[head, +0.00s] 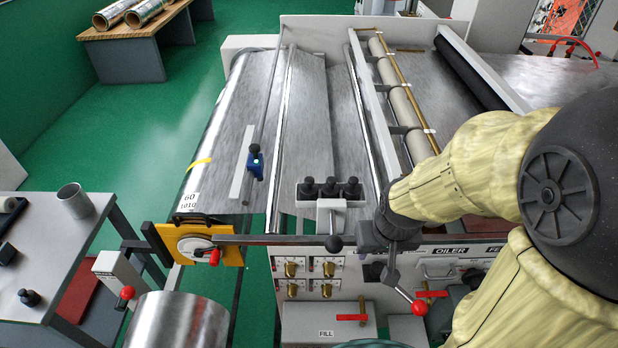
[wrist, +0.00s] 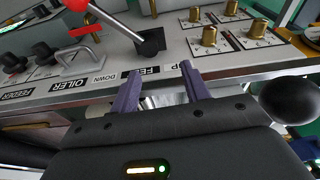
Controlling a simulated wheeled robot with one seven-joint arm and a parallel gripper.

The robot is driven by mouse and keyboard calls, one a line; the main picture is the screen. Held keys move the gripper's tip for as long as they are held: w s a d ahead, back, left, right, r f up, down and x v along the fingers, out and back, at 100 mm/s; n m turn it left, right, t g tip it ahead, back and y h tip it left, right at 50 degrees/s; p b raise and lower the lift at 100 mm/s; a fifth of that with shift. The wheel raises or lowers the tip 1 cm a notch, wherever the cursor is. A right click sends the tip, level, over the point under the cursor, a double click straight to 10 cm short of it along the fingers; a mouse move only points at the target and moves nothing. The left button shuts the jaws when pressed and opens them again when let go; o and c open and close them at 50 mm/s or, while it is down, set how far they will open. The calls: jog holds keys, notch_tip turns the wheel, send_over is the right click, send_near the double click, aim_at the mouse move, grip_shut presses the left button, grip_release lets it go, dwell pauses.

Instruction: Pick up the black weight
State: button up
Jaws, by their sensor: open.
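Three small black weights (head: 331,187) stand in a row on a dark holder (head: 333,200) at the middle of the machine in the head view. Another black weight (head: 254,151) sits on a blue clamp (head: 255,165) to their left. A small black knobbed piece (head: 29,297) stands on the grey table at the lower left. I cannot tell which one is meant. My gripper (wrist: 158,76) is open and empty in the wrist view, its fingers toward the labelled front panel. In the head view it is to the right of and below the row; its fingertips are hard to make out.
A lever with a red ball (head: 419,307) is close to my gripper. A black ball knob (head: 333,243) is left of it, also in the wrist view (wrist: 290,100). Brass knobs (head: 291,268) line the panel. The grey table (head: 75,240) holds a metal cup (head: 75,202).

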notch_tip(320, 180, up, 8)
jog(key=w+n+p, duration=0.1)
jog(key=n+p, duration=0.1)
jog(key=p, duration=0.3)
notch_tip(320, 180, up, 18)
jog(key=n+g+p, duration=0.3)
jog(key=n, duration=2.3)
send_over(312, 178)
jog(key=shift+w+d+f, duration=0.1)
jog(key=shift+f, duration=0.1)
jog(key=shift+f, duration=0.1)
notch_tip(312, 178, down, 12)
jog(key=p, duration=0.2)
jog(key=shift+f+p, duration=0.1)
jog(key=shift+p, duration=0.3)
